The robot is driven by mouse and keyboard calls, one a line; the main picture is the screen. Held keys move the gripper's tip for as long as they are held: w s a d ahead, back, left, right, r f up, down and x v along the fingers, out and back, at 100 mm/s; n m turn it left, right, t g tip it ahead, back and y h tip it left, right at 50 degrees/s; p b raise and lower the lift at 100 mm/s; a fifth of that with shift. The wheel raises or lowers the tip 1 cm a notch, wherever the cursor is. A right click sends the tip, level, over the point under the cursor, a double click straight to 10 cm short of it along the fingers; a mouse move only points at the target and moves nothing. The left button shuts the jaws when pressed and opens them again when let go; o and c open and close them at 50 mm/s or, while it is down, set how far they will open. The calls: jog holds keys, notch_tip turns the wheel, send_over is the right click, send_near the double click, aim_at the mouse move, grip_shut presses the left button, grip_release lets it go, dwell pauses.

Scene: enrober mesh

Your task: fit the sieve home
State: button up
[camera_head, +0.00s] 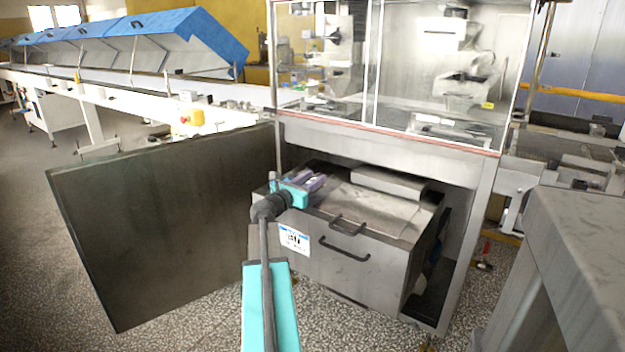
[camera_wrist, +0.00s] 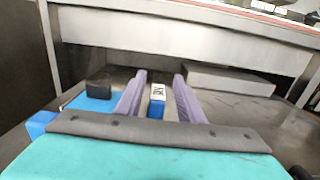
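I cannot pick out a sieve for certain. A flat grey plate (camera_head: 372,207) with a dark bar handle (camera_head: 347,225) lies on top of a grey metal box (camera_head: 345,272) under the machine; no mesh is clear on it. My gripper (camera_head: 318,182) is over the left part of the box top, to the left of the plate. In the wrist view its two purple fingers (camera_wrist: 160,92) stand apart. A small blue and white labelled piece (camera_wrist: 157,100) shows between them, with gaps on both sides. Whether it lies beyond the fingers I cannot tell.
A grey raised block (camera_head: 390,182) sits at the back of the box top. The box front has a handle (camera_head: 344,250) and a label (camera_head: 294,240). An open door panel (camera_head: 160,225) stands left of my arm. A grey bench (camera_head: 590,230) is at the right.

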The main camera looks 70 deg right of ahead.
jog(key=shift+s+a+f, duration=0.15)
jog(key=shift+a+f, duration=0.05)
jog(key=shift+f, duration=0.5)
jog(key=shift+s+a+f, duration=0.15)
jog(key=shift+a+f, duration=0.05)
jog(key=shift+f, duration=0.5)
jog(key=w+r+p+v, duration=0.1)
jog(key=r+v, duration=0.1)
jog(key=v, duration=1.1)
jog(key=shift+r+p, duration=0.3)
jog(key=shift+r, duration=0.05)
